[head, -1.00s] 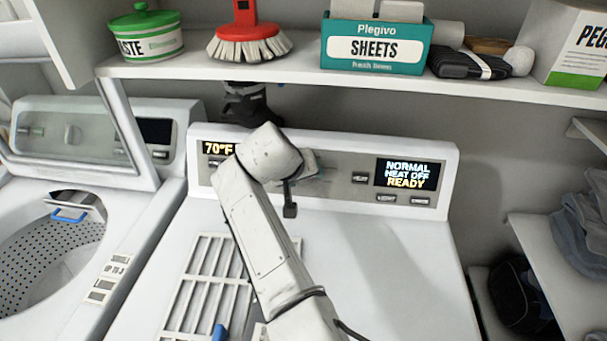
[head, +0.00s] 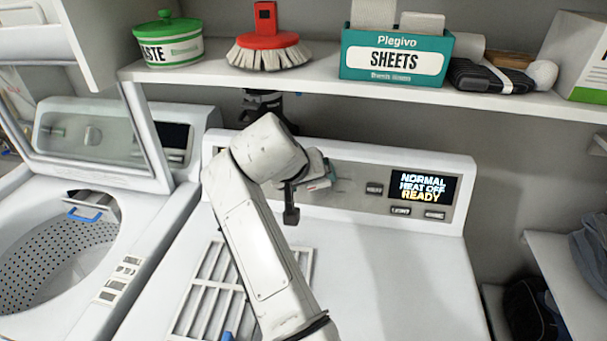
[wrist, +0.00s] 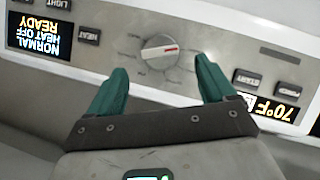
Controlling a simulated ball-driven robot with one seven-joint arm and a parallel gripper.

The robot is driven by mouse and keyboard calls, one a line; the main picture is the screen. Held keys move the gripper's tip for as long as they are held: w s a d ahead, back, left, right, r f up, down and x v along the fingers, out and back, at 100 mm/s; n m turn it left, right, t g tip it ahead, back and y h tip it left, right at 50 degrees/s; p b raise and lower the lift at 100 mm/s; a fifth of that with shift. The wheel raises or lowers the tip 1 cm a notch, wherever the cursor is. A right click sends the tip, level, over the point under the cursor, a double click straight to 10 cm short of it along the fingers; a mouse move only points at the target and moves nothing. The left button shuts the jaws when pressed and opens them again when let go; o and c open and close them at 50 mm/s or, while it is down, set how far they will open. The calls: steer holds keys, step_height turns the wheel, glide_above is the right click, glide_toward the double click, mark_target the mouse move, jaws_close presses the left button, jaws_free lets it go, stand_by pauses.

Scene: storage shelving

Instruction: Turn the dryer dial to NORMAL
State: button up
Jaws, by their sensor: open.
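A shelf (head: 330,86) above the panel holds a teal SHEETS box (head: 395,58), a red brush (head: 267,50) and a green-lidded tub (head: 168,42). A white rack (head: 215,290) lies on the dryer top. The open washer (head: 60,250) stands at left.

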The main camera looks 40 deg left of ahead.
steer(key=shift+v, duration=2.3)
